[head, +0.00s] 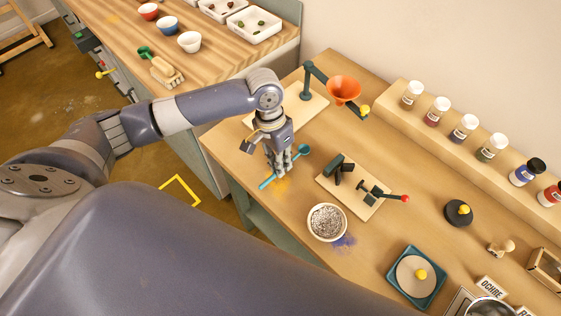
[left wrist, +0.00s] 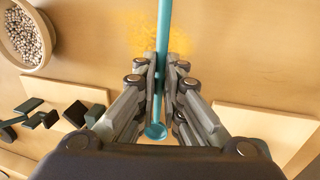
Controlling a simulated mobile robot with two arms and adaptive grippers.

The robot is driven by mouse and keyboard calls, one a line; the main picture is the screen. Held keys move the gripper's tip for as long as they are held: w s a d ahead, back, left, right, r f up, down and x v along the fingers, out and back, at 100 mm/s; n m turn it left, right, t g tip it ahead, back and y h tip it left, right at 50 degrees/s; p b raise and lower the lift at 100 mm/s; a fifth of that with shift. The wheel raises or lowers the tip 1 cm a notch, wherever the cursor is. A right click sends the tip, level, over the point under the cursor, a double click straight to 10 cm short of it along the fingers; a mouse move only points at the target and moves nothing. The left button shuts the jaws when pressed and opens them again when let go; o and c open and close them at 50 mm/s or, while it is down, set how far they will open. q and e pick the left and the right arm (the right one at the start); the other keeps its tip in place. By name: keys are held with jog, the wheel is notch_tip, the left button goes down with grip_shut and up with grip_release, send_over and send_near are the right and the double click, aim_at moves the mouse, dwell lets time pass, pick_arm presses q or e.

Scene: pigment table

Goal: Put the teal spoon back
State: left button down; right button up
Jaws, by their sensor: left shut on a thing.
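The teal spoon (head: 266,183) is in my left gripper (head: 280,172), low over the table near its left edge. In the left wrist view the spoon's shaft (left wrist: 163,32) runs between the two fingers of the gripper (left wrist: 167,75), which are shut on it. A small round teal end (left wrist: 156,131) shows nearer the wrist. A patch of yellow powder (left wrist: 190,38) lies on the table beneath the spoon. I cannot tell whether the spoon touches the table. My right gripper is not in view.
A bowl of grey grains (head: 327,222) and a board with dark clamp parts (head: 352,200) stand right of the gripper. An orange funnel (head: 343,89) on a stand is behind. Jars (head: 438,111) line the back shelf. A teal tray (head: 416,300) is at front right.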

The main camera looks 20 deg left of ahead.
pick_arm(q)
jog(key=shift+f, duration=0.65)
jog(key=c, duration=1.6)
grip_release()
jog(key=shift+c, duration=0.2)
